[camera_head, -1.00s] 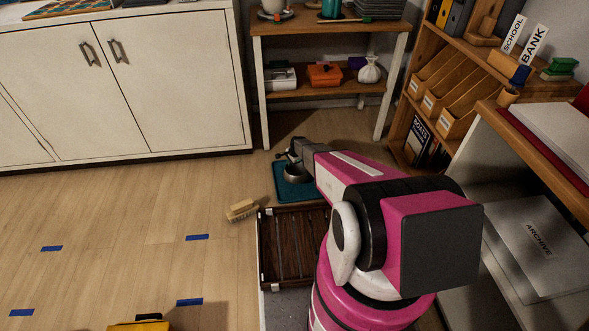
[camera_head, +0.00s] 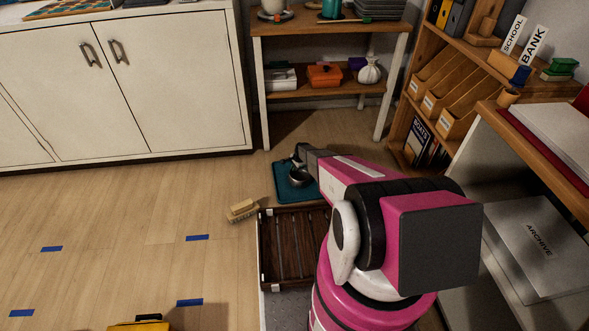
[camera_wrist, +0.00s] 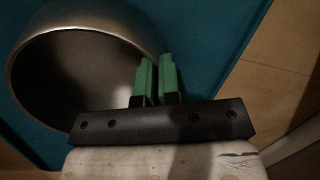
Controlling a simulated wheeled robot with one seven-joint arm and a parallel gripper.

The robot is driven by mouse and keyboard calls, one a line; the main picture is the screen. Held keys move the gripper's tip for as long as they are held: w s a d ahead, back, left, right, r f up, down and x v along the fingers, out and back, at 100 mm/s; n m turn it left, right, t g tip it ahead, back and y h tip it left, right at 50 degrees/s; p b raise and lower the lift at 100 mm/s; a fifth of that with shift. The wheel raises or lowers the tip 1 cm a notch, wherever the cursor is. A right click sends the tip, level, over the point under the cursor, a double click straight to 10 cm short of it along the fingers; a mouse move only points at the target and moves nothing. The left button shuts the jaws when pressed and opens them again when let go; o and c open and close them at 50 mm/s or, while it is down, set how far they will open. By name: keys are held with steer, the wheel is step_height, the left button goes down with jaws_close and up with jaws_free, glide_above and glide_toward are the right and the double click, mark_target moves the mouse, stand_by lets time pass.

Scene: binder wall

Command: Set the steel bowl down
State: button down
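The steel bowl (camera_head: 299,181) is over the teal mat (camera_head: 283,192) on the floor, near the end of my arm. I cannot tell whether its base touches the mat. In the wrist view the bowl (camera_wrist: 45,85) fills the left side with its opening facing the camera, and the mat (camera_wrist: 215,30) lies behind it. My gripper (camera_wrist: 157,62) has its two green fingers close together at the bowl's right rim, with the bowl's wall between them. In the head view my gripper (camera_head: 298,160) is small and partly hidden by my arm.
A dark slatted wooden tray (camera_head: 290,245) lies in front of the mat. A brush (camera_head: 241,209) lies on the floor to its left. A shelf unit (camera_head: 325,88) stands behind and a wooden bookcase (camera_head: 440,100) at right. The floor at left is mostly clear, with blue tape marks.

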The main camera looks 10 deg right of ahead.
steer(key=c, duration=1.3)
jaws_free()
steer(key=shift+c, duration=0.2)
steer(key=shift+r, duration=0.1)
steer(key=shift+r, duration=0.2)
steer(key=v, duration=1.1)
steer(key=s+d+r+n+g+h, duration=0.1)
steer(key=s+r+n, duration=1.1)
steer(key=s+r, duration=2.7)
steer(key=shift+s+d+r+n+g+h, duration=0.15)
steer(key=shift+s+r+n+g+h, duration=0.15)
steer(key=shift+r+h, duration=0.55)
steer(key=shift+f, duration=0.1)
